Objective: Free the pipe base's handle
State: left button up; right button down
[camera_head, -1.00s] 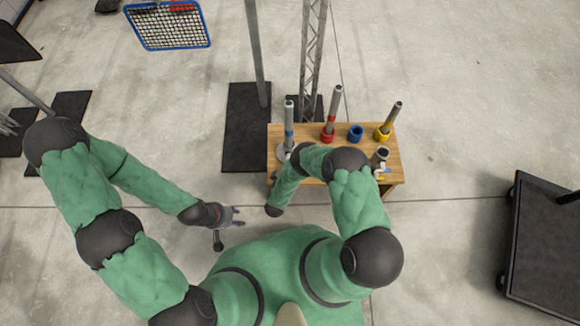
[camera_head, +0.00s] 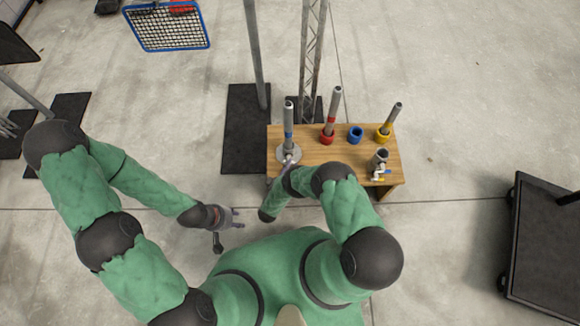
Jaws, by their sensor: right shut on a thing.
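The pipe base (camera_head: 294,152), a grey round disc, sits at the left end of the wooden table. A grey pipe with a blue band (camera_head: 289,118) stands upright on it. My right gripper (camera_head: 287,163) is at the near side of the disc, shut on what appears to be the base's handle. My arm and the small size hide the exact contact. My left gripper (camera_head: 238,218) is open and empty, in front of and left of the table, over the floor.
The wooden table (camera_head: 320,153) also bears a red holder with a pipe (camera_head: 327,138), an empty blue ring (camera_head: 355,134), a yellow holder with a tilted pipe (camera_head: 382,135), and a dark-topped fitting (camera_head: 380,158). A black cart (camera_head: 545,245) stands at right.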

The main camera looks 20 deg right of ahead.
jog(key=shift+s+a+f+n, duration=0.1)
jog(key=shift+f+n, duration=0.1)
jog(key=shift+n, duration=0.1)
jog(key=c, duration=1.1)
grip_release()
jog(key=v, duration=1.1)
jog(key=shift+s+a, duration=0.25)
jog(key=shift+s, duration=0.05)
